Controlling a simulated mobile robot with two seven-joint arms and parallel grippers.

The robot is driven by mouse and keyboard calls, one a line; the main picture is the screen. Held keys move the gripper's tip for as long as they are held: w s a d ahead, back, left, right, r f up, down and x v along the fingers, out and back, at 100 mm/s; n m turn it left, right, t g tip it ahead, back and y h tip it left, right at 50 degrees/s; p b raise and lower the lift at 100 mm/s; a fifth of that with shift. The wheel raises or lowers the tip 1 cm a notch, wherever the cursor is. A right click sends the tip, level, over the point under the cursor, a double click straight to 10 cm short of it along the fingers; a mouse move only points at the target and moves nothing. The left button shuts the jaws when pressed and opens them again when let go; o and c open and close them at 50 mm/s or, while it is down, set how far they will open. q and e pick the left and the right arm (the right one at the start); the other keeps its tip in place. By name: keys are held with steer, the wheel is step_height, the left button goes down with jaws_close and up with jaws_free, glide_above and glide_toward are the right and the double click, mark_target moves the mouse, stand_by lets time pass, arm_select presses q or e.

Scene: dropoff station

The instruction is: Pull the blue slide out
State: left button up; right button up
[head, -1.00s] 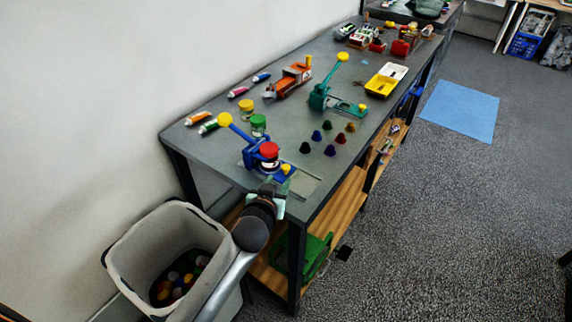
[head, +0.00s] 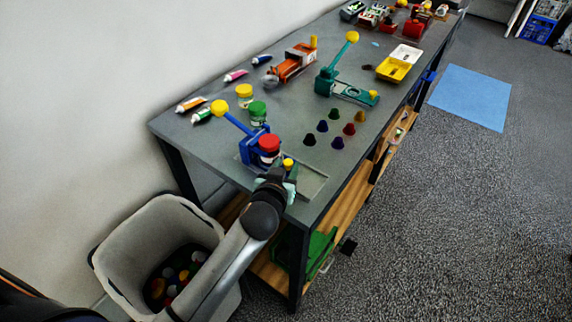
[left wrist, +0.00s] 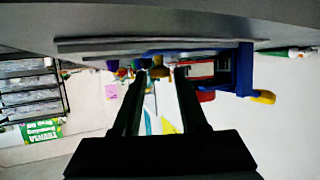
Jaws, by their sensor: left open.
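The blue press (head: 251,145) stands at the near end of the grey table, with a long lever ending in a yellow ball (head: 220,107). A red-lidded jar (head: 269,148) stands at it. The blue slide is largely hidden behind the jar and my gripper; a small yellow knob (head: 288,163) shows at its near side. My left gripper (head: 277,183) is at the table's near edge, just short of the knob.
A green-lidded jar (head: 257,112) and a yellow-lidded jar (head: 244,94) stand behind the press. Several dark and coloured cups (head: 335,127) are to its right. A teal press (head: 328,80) stands farther back. A grey bin (head: 110,260) is on the floor at the left.

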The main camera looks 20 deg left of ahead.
arm_select(q)
steer(key=shift+c, duration=0.4)
jaws_close()
stand_by(0.9)
